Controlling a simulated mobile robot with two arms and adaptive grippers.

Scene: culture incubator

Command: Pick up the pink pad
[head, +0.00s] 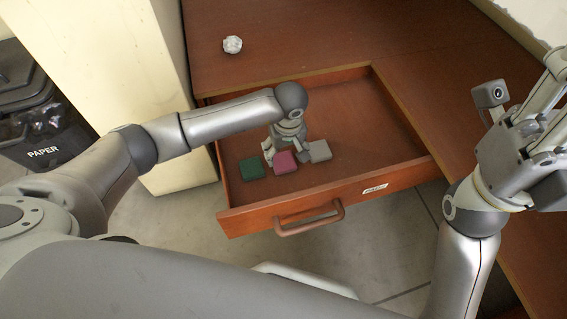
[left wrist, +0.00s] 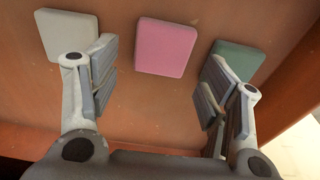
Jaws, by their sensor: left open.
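The pink pad (head: 285,162) lies flat in the open drawer, between a green pad (head: 252,169) on its left and a grey pad (head: 319,151) on its right. My left gripper (head: 284,156) reaches down into the drawer over the pink pad and partly covers it. In the left wrist view, the pink pad (left wrist: 166,47) lies ahead between the open fingers (left wrist: 158,98), which hold nothing. The white-grey pad (left wrist: 68,34) is behind the left finger and the green pad (left wrist: 238,60) behind the right finger. My right gripper is at the head view's right edge, its fingertips cut off.
The wooden drawer (head: 243,220) has a handle and a label on its front. A crumpled white ball (head: 232,44) lies on the desk top. A paper bin (head: 62,148) stands at far left.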

